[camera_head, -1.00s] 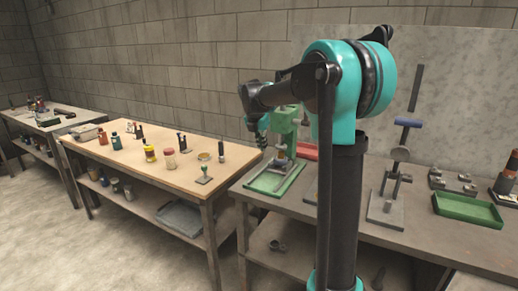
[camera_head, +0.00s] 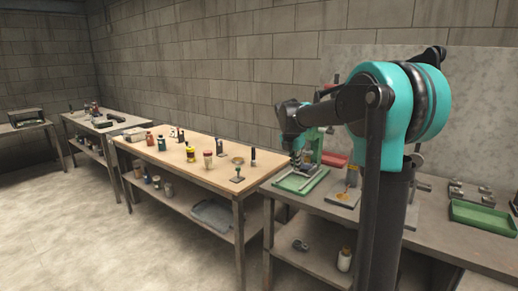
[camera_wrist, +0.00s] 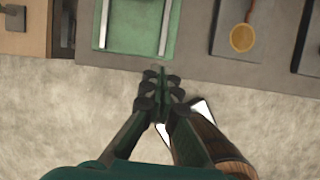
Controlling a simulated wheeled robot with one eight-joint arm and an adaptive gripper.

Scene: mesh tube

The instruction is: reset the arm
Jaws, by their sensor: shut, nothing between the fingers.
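My gripper (camera_wrist: 160,78) shows in the wrist view with its fingers closed together and nothing between them. It points down over the front edge of the grey bench, with floor below. In the head view my gripper (camera_head: 297,158) hangs from the bent arm, in front of the green press and near the green tray (camera_head: 302,181). Its fingertips are small and partly lost against the press there. The green tray (camera_wrist: 135,50) with two pale rails lies just beyond the fingers in the wrist view.
A dark plate with a round yellow piece (camera_wrist: 243,38) lies right of the tray. The wooden table (camera_head: 190,160) with jars stands left of the grey bench. A green bin (camera_head: 484,217) sits at right. A bottle (camera_head: 344,260) stands on the lower shelf. Open floor lies in front.

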